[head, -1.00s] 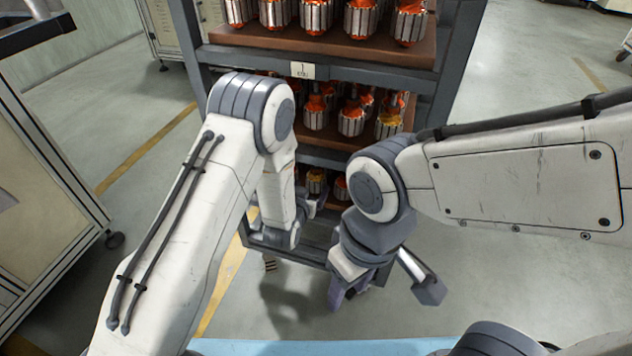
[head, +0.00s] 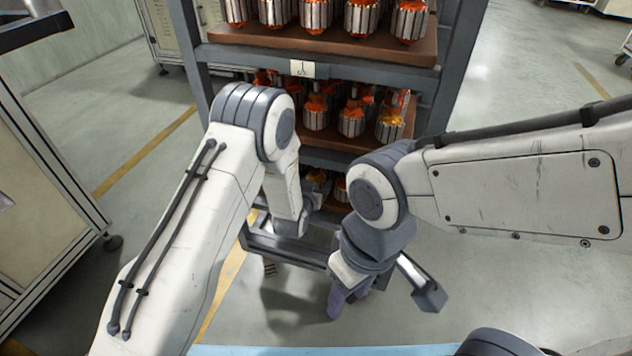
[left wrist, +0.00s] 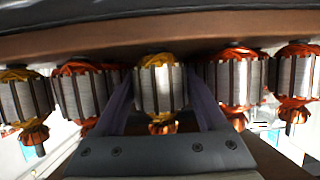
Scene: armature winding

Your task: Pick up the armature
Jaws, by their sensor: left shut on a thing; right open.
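The armature (left wrist: 160,88) has a yellow winding and a silver slotted core. It is in the middle of the left wrist view, in a row of similar armatures. My left gripper (left wrist: 163,100) is shut on it, with one purple finger on each side. In the head view my left gripper (head: 318,185) reaches into the lowest visible shelf level, where my own arm hides much of the armature. My right gripper (head: 345,298) is open and empty, low in front of the rack, with purple fingers pointing down.
Orange-wound armatures (left wrist: 238,85) stand close on both sides of the held one. The grey rack (head: 455,75) has more armatures on its upper (head: 313,14) and middle levels. A cabinet (head: 45,180) stands at left. Floor is clear at right.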

